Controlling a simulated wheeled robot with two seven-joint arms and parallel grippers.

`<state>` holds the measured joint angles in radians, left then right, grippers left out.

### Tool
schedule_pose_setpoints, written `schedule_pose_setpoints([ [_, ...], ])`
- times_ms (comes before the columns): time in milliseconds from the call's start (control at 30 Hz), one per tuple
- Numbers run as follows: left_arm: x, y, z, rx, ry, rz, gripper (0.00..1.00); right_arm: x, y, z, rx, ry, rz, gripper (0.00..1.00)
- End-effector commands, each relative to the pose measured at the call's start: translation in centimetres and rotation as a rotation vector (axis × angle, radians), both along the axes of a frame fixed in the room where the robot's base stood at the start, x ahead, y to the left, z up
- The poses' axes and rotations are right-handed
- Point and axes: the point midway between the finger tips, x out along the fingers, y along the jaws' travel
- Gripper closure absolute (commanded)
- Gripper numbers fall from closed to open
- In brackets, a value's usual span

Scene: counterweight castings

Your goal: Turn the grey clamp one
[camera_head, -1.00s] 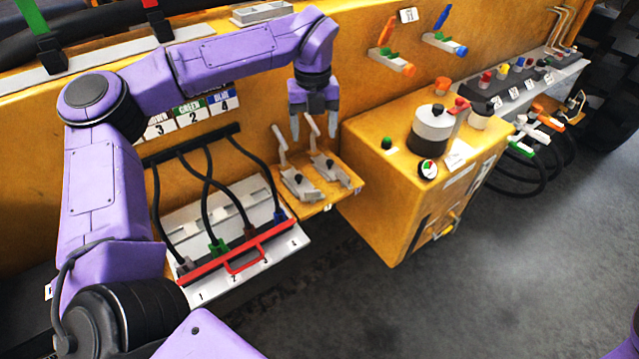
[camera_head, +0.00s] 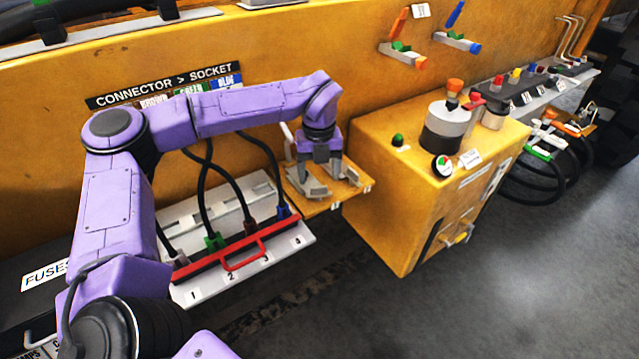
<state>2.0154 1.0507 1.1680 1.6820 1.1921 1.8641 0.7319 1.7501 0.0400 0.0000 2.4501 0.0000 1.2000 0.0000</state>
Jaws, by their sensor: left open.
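Two grey clamps stand side by side on a small yellow shelf (camera_head: 318,208) fixed to the yellow wall. The left clamp (camera_head: 312,189) shows its grey base, and a pale upright lever (camera_head: 287,137) shows just left of my gripper. The right clamp (camera_head: 350,174) is partly hidden, and its lever is behind the gripper. My left gripper (camera_head: 321,170) is open and points down over the clamps, its fingers close above their bases. I cannot tell whether it touches either one. My right gripper is out of view.
Right of the shelf stands a yellow box (camera_head: 395,220) with a grey-black cylinder (camera_head: 446,128) on top. Below left is a white socket panel (camera_head: 215,285) with black cables and a red bar (camera_head: 240,247). Orange (camera_head: 400,35) and blue (camera_head: 455,14) handles are on the wall.

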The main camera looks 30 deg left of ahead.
Motion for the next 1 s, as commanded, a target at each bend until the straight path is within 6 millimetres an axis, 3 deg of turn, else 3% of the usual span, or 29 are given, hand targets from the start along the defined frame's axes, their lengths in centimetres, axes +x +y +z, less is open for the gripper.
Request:
schedule_pose_setpoints([
  [200, 0.0, 0.0, -3.4, -0.001, 0.003, -0.001, 0.28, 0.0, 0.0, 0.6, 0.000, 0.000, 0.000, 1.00],
  [533, 0.0, 0.0, -4.1, -0.001, 0.000, 0.000, 0.28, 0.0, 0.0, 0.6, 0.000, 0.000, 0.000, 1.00],
  [700, 0.0, 0.0, -4.1, -0.001, 0.000, 0.000, 0.83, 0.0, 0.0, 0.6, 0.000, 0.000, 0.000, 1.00],
  [1000, 0.0, 0.0, -4.0, -0.001, 0.001, -0.023, 0.84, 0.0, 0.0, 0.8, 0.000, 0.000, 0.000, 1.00],
])
